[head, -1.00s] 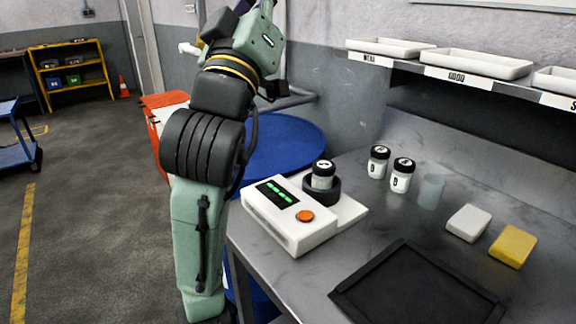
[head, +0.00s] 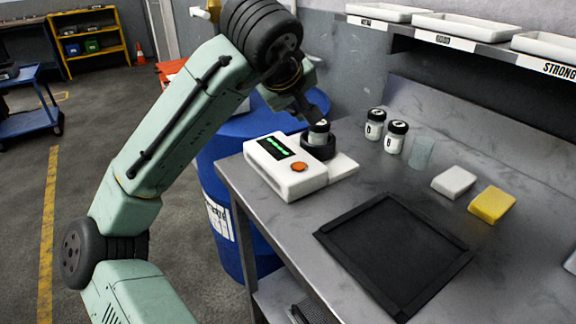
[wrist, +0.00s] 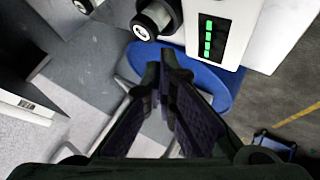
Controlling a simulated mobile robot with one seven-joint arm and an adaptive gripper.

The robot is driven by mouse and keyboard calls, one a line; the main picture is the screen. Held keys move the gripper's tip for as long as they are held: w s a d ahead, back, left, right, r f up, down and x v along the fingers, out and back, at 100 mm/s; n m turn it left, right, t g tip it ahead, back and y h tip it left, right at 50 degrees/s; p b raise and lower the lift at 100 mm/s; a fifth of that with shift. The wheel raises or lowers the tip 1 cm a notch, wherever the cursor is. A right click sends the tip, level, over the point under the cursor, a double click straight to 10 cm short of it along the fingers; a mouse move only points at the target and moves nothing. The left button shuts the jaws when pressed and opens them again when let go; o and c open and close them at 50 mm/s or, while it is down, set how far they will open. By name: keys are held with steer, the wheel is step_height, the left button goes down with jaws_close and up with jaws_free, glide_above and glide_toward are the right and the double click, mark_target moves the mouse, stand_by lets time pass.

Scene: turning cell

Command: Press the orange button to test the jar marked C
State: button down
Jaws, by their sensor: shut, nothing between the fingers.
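The white tester (head: 291,184) stands on the bench's left end, with an orange button (head: 300,167) and a lit green display (head: 276,147). A black-lidded jar (head: 318,134) sits upright in its dark ring (head: 319,151); the jar also shows in the wrist view (wrist: 145,27), where I cannot surely read its letter. My gripper (wrist: 165,62) is shut and empty. In the head view it hangs just above and behind the tester, close to the jar, clear of the button. The button is outside the wrist view.
Two more black-lidded jars (head: 375,124) (head: 395,138) stand right of the tester, beside a translucent cup (head: 420,153). A white block (head: 454,182), a yellow block (head: 491,204) and a black tray (head: 397,312) lie farther right. A blue drum (head: 212,188) stands left of the bench.

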mark_target(295, 165)
steer(key=shift+a+f, duration=0.1)
steer(key=shift+f, duration=0.1)
step_height(295, 165, down, 9)
steer(key=b, duration=0.7)
steer(key=shift+r, duration=0.1)
stand_by(1.3)
steer(key=shift+f, duration=0.4)
steer(key=shift+f+b, duration=0.4)
steer(key=shift+b, duration=0.05)
stand_by(0.4)
stand_by(0.4)
steer(key=shift+r+p, duration=0.7)
steer(key=shift+r, duration=0.1)
